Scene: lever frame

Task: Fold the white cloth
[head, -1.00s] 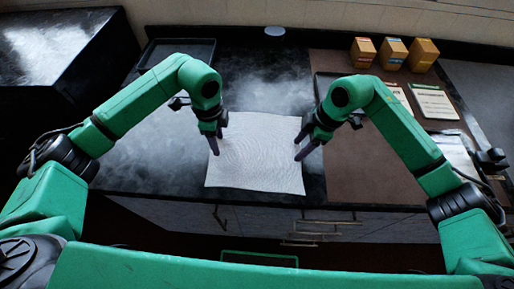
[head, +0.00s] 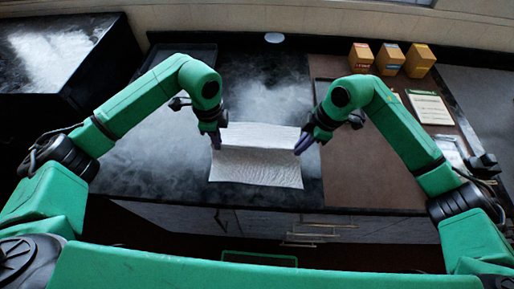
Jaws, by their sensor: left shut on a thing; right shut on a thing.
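The white cloth (head: 255,172) lies on the dark bench in the head view. Its near part is flat and finely textured. Its far part (head: 260,134) is a smoother, lighter band that ends in a straight line across the cloth, like a flap turned over. My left gripper (head: 216,142) is shut on the cloth at its left side, by the band. My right gripper (head: 303,143) is shut on the cloth at its right side, level with the left one. The fingers hide the gripped corners.
A brown mat (head: 360,180) lies right of the cloth, with several yellow boxes (head: 389,60) at its back and a white card (head: 428,107). A dark tray (head: 180,57) is at the back left. The bench left of the cloth (head: 150,160) is clear.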

